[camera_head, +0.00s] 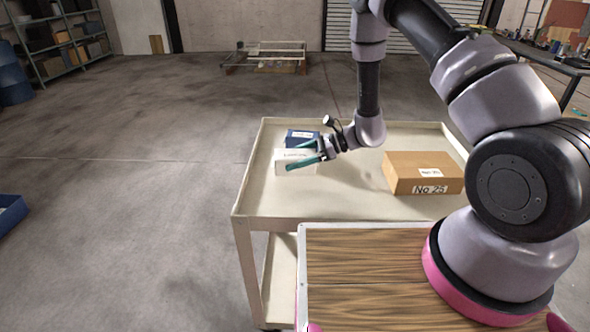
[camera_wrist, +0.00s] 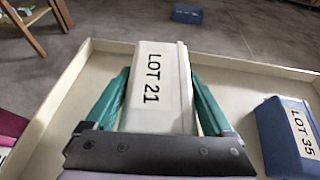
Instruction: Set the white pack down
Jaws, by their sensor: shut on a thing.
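The white pack (camera_wrist: 160,85), marked "LOT 21", is between the two teal fingers of my gripper (camera_wrist: 160,105) in the wrist view. The fingers are shut on its two sides. In the head view the white pack (camera_head: 290,156) shows at my gripper (camera_head: 303,156), over the far left part of the cream cart's top tray (camera_head: 345,190). I cannot tell whether the pack touches the tray floor or is a little above it.
A blue box (camera_wrist: 292,138), marked "LOT 35", stands on the tray close to the right of my gripper in the wrist view. A brown box (camera_head: 420,172), marked "No 25", sits at the tray's right. The tray has a raised rim. Its middle is clear.

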